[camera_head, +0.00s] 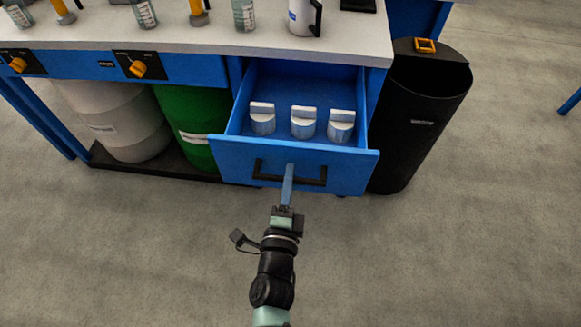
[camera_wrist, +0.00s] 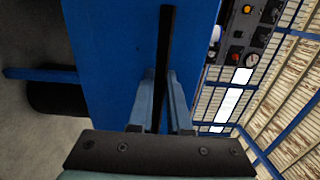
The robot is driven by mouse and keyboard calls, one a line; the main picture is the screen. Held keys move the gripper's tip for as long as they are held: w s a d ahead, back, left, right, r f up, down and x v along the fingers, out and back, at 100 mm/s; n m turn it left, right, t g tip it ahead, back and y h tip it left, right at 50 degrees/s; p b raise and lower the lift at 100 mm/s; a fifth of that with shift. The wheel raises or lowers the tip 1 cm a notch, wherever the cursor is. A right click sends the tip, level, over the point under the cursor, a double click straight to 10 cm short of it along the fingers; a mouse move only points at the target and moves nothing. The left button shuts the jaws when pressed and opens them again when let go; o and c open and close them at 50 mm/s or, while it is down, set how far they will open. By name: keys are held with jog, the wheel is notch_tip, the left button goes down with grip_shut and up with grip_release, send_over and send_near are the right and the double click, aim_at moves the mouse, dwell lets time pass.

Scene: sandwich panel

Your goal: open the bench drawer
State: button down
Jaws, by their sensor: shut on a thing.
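The blue bench drawer (camera_head: 235,158) is pulled out from under the white bench top in the head view, and its inside shows. Its black bar handle (camera_head: 312,182) runs across the front panel. My gripper (camera_head: 289,170) is shut on this handle near its middle. In the wrist view, the two fingers of my gripper (camera_wrist: 160,90) lie on either side of the black handle (camera_wrist: 166,40), against the blue drawer front (camera_wrist: 110,60). Several grey-white pieces (camera_head: 303,122) stand in a row inside the drawer.
The white bench top (camera_head: 200,38) carries bottles and a white jug (camera_head: 303,15). A black bin (camera_head: 420,120) stands close to the drawer's right side. A green drum (camera_head: 185,125) and a white drum (camera_head: 115,120) stand at left. The floor in front is clear.

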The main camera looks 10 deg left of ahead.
jog(key=shift+s, duration=1)
jog(key=c, duration=0.9)
grip_release()
jog(key=shift+o, duration=0.2)
jog(key=shift+s, duration=0.1)
jog(key=s+p, duration=0.1)
jog(key=s, duration=1.1)
jog(key=shift+s, duration=0.4)
